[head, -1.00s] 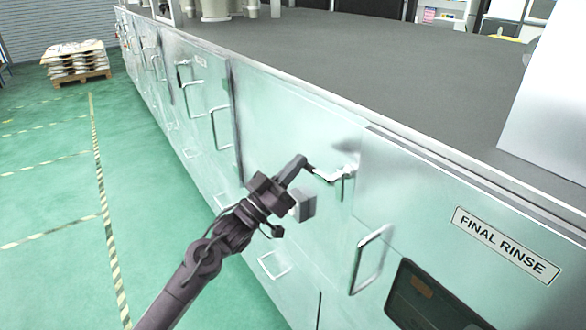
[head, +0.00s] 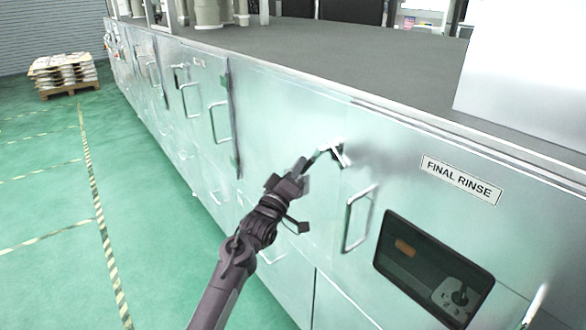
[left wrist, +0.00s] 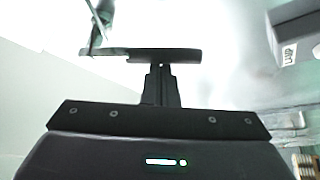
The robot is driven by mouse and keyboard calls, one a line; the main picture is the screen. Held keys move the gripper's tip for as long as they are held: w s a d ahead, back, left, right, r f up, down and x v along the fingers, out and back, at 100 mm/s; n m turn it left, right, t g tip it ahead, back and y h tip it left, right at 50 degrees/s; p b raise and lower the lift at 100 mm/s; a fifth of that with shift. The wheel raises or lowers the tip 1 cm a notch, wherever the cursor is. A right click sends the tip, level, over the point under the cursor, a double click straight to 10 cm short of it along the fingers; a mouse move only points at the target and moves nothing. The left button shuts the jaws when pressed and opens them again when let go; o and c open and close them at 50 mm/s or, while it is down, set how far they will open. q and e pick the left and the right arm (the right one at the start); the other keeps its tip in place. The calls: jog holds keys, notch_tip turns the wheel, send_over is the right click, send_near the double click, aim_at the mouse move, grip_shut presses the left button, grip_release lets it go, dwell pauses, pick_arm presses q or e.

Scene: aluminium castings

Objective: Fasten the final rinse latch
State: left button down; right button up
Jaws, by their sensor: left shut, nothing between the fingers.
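The bright metal final rinse latch (head: 338,153) sits on the pale metal front, at the left edge of the panel labelled FINAL RINSE (head: 461,180). My left gripper (head: 311,163) comes up from below with shut, empty fingers. Its tips are at the left end of the latch, close to or touching it; I cannot tell which. In the left wrist view, the dark shut fingers (left wrist: 140,54) reach a shiny metal piece (left wrist: 98,22) at upper left, probably part of the latch. The latch's exact seating is unclear. My right gripper is out of view.
A bar handle (head: 357,218) stands out just below and right of the latch, with a dark window (head: 435,268) beside it. More handles (head: 219,122) line the front to the left. The green floor (head: 150,220) at left is clear. A loaded pallet (head: 63,74) stands far back.

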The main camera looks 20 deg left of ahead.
pick_arm(q)
jog(key=shift+s+d+f+n+y, duration=0.35)
jog(key=shift+d+f+n+y, duration=0.3)
jog(key=shift+n, duration=0.45)
jog(key=shift+s+d+f+h, duration=0.15)
jog(key=shift+s+d+f, duration=0.15)
jog(key=shift+d, duration=0.25)
jog(key=shift+s+d+f+h, duration=0.1)
jog(key=shift+s+d+f, duration=0.1)
jog(key=shift+s+d, duration=0.3)
jog(key=shift+d, duration=0.1)
